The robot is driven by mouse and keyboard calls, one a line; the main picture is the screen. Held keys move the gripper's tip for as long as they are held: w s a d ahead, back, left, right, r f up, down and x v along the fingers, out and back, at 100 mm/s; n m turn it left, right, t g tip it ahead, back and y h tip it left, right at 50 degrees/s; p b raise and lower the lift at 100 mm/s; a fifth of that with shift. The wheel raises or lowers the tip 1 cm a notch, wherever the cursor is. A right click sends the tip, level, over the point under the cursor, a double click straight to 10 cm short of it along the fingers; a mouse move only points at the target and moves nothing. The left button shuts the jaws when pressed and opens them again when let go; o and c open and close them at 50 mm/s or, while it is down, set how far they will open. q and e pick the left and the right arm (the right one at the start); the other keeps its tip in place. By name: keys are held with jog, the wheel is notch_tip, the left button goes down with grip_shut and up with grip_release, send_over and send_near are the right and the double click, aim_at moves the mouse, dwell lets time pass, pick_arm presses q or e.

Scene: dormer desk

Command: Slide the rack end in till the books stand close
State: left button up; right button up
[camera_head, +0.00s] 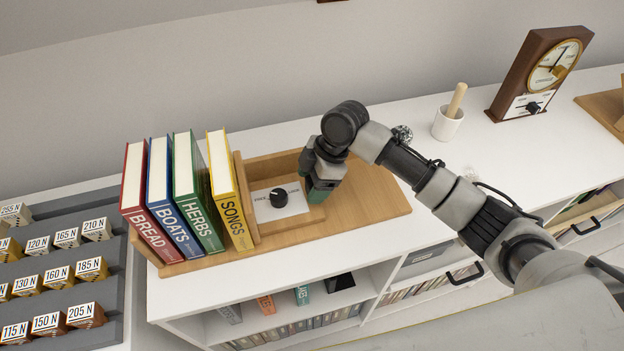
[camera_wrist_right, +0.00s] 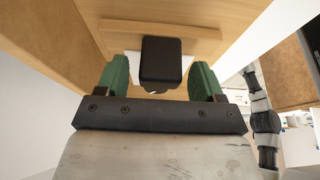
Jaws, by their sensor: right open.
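Several books stand in a wooden rack (camera_head: 350,215) in the head view: red BREAD (camera_head: 150,232), blue BOATS (camera_head: 176,228), green HERBS (camera_head: 204,226) and yellow SONGS (camera_head: 234,222). Gaps show between them, the widest between HERBS and SONGS. The wooden rack end (camera_head: 245,200) stands right of SONGS, with a white plate (camera_head: 290,204) and a black knob (camera_head: 278,198) on its base. My right gripper (camera_head: 318,190) is just right of the knob. In the right wrist view its green fingers (camera_wrist_right: 160,85) are open, with a dark block (camera_wrist_right: 161,60) seen between them. My left gripper is out of view.
A grey tray of labelled weights (camera_head: 60,270) lies at the left. A white cup with a wooden pestle (camera_head: 448,122) and a wooden clock (camera_head: 540,75) stand at the back right. The rack's right part is bare. Shelves lie below the desk front.

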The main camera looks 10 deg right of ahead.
aim_at(292, 198)
grip_shut()
jog(key=a, duration=0.2)
jog(key=a+p, duration=0.1)
jog(key=shift+s+a+r, duration=0.2)
jog(key=shift+a, duration=0.2)
jog(key=shift+a+f, duration=0.15)
jog(key=shift+a, duration=0.3)
grip_release()
jog(key=v, duration=1.1)
jog(key=shift+f, duration=0.1)
